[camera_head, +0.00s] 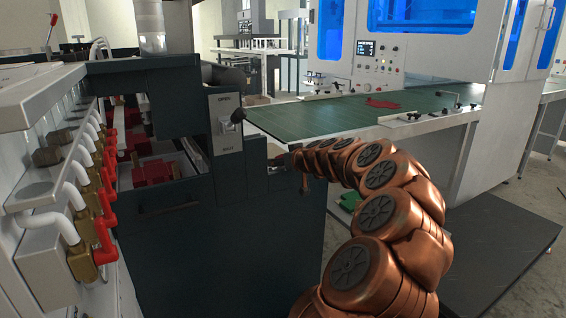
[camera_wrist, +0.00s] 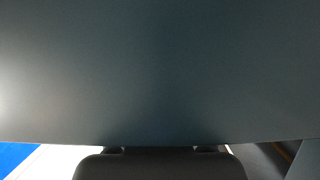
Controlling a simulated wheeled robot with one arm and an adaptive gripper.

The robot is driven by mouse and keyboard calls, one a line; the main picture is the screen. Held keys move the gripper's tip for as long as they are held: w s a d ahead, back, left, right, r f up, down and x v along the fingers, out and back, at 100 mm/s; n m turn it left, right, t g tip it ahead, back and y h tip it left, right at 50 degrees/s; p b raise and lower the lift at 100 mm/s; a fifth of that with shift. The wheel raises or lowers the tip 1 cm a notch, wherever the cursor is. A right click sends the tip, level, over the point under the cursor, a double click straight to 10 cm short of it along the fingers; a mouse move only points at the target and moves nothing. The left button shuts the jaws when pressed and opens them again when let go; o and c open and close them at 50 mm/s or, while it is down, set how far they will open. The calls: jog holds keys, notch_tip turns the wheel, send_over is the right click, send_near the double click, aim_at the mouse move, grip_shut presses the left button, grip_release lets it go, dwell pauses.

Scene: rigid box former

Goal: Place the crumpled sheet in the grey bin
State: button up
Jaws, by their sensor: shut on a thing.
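My gripper (camera_head: 280,161) is at the notch in the right side of the dark machine in the head view, small and partly hidden. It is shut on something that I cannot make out. In the wrist view my gripper's dark body shows at the bottom, its fingertips hidden, and a smooth dark grey surface fills most of the picture. A red, irregular flat piece (camera_head: 382,104) lies on the green belt; I cannot tell if it is a crumpled sheet. A green piece (camera_head: 350,200) lies low beside my arm. I cannot pick out the grey bin with certainty.
The dark machine (camera_head: 270,240) has a lever plate (camera_head: 225,122) marked OPEN above my gripper. Red-handled valves (camera_head: 105,200) line the left. The green belt (camera_head: 330,118) runs to a white machine (camera_head: 420,60) with blue windows.

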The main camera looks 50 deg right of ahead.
jog(key=shift+f, duration=0.4)
